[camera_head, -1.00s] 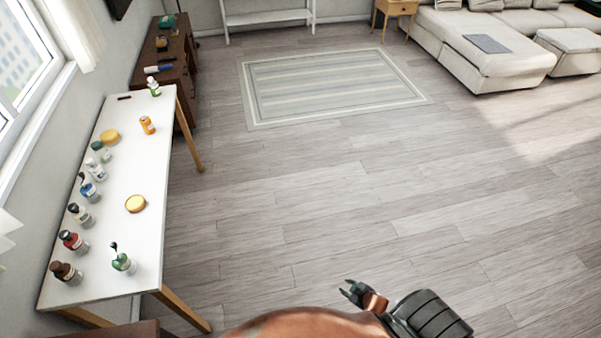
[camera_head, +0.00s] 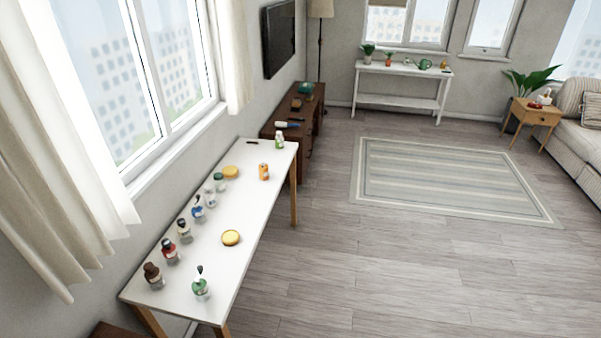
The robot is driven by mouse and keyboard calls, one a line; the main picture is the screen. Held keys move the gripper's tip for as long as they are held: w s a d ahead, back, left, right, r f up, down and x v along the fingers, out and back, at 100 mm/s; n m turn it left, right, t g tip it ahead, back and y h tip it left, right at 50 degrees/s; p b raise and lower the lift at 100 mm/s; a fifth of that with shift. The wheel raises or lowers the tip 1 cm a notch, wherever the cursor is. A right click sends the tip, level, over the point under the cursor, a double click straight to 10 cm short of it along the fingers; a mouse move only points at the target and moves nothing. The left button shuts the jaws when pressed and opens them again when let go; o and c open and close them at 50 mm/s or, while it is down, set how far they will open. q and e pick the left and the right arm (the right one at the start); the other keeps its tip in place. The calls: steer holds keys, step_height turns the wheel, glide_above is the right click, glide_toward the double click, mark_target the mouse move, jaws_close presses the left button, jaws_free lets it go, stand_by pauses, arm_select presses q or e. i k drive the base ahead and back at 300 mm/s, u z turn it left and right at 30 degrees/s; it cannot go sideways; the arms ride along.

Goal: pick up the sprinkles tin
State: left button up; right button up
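No object can be read for certain as the sprinkles tin at this distance. A white table (camera_head: 255,205) along the left wall bears small items. Among them are an orange container (camera_head: 264,172) near the far part and two round yellow items, one at the back edge (camera_head: 230,172) and one near the middle (camera_head: 231,238). Labels are too small to read. Neither of my grippers is in view.
Several bottles line the table's window side, including a brown one (camera_head: 153,275) and a red one (camera_head: 169,250). A green pump bottle (camera_head: 201,287) stands at the near end. A dark cabinet (camera_head: 284,130) stands beyond. The floor (camera_head: 390,265) to the right is clear.

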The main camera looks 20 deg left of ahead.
mark_target(263, 170)
steer(key=z, duration=0.05)
steer(key=i, duration=2.65)
steer(key=u, duration=2.6)
steer(key=i, duration=0.2)
steer(key=u, duration=0.15)
